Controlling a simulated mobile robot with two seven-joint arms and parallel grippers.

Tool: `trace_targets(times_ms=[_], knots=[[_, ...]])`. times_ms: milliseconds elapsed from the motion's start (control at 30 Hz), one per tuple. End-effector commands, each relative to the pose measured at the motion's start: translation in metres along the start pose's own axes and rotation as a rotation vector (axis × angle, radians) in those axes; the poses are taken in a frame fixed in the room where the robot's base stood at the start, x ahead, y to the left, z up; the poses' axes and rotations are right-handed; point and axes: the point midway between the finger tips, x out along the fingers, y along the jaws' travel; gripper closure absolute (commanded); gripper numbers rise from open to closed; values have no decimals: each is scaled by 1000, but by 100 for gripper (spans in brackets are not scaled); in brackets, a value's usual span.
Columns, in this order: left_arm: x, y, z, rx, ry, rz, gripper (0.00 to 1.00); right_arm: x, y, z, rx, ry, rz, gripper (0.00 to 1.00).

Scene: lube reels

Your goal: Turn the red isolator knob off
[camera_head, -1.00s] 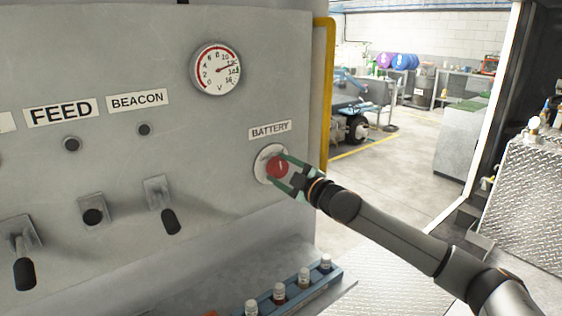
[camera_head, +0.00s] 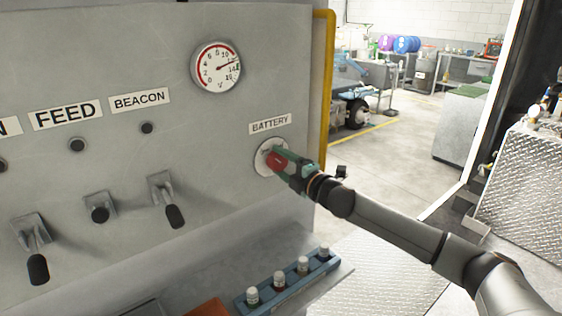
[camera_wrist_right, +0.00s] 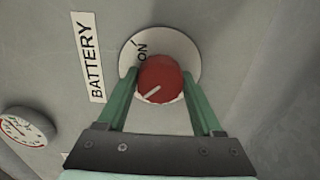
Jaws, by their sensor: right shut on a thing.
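The red isolator knob (camera_head: 277,161) sits on a round pale plate (camera_head: 261,158) under the BATTERY label (camera_head: 270,124). My right gripper (camera_head: 282,164) is shut on the knob. In the right wrist view, the green fingers of the gripper (camera_wrist_right: 160,100) stand on both sides of the red knob (camera_wrist_right: 162,75). The word ON shows on the plate (camera_wrist_right: 182,45) behind the knob. A white line on the knob's face slants in that view and does not point at ON. Any other marking on the plate is hidden. My left gripper is not in view.
A round gauge (camera_head: 216,67) is above and left of the knob. Black toggle levers (camera_head: 173,213) stick out of the panel at left. A blue rack (camera_head: 288,284) of small bottles stands below. A yellow pipe (camera_head: 325,90) runs along the panel's right edge.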

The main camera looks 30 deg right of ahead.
Motion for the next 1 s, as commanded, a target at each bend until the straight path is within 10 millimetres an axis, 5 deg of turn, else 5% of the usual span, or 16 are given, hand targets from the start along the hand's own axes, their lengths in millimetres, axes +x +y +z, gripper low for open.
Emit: trace_targets(times_ms=[433,467,733,1000], knots=[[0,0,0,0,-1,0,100,0,0,0,-18,0,0,88],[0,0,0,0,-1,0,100,0,0,0,-18,0,0,31],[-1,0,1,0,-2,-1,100,0,0,0,-15,0,0,3],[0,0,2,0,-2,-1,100,-1,-1,0,-13,0,0,3]])
